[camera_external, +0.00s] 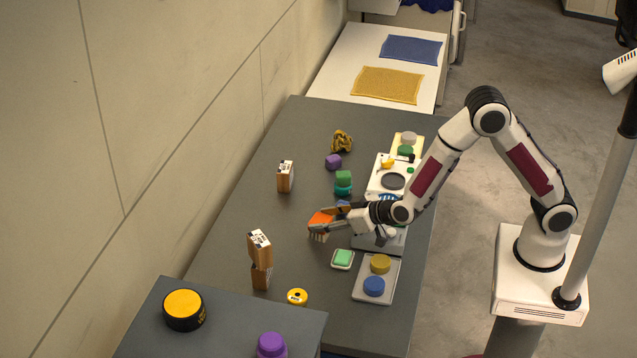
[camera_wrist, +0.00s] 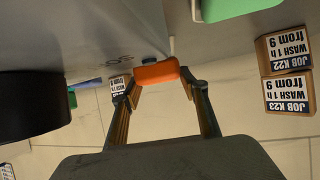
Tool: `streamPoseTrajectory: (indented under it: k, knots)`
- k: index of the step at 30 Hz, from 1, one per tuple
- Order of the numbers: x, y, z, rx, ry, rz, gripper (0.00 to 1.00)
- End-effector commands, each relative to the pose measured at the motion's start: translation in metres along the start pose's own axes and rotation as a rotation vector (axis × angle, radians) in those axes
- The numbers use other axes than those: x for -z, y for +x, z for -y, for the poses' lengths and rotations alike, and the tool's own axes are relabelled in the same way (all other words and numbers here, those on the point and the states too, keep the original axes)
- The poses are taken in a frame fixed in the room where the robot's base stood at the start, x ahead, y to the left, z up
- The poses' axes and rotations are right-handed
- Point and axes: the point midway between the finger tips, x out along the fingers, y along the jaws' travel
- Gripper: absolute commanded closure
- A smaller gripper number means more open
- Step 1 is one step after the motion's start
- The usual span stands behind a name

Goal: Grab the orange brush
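The orange brush (camera_external: 321,218) has an orange back and pale bristles on its lower side. It is at the tip of my gripper (camera_external: 326,228), over the middle of the grey table. In the wrist view the brush (camera_wrist: 157,73) sits between the two fingertips of my gripper (camera_wrist: 160,84), which touch or nearly touch its two ends. My gripper looks shut on it, with the arm reaching in from the right. The finger hides part of the brush in the external view. I cannot tell whether the brush is clear of the table top.
A green sponge in a dish (camera_external: 342,259) and a grey tray (camera_external: 362,292) with yellow and blue discs lie nearby. Labelled wooden blocks (camera_external: 260,246) stand to the left, one on another. A stacked green and teal item (camera_external: 343,182) stands behind.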

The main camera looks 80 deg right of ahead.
Motion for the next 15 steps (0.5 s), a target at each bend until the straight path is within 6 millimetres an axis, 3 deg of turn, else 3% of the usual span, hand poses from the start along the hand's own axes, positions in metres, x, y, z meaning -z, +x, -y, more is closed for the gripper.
streamPoseTrajectory:
  k: [15]
  knots:
    - [0.0079, -0.0040, 0.0000, 0.000, 0.000, -0.001, 0.78]
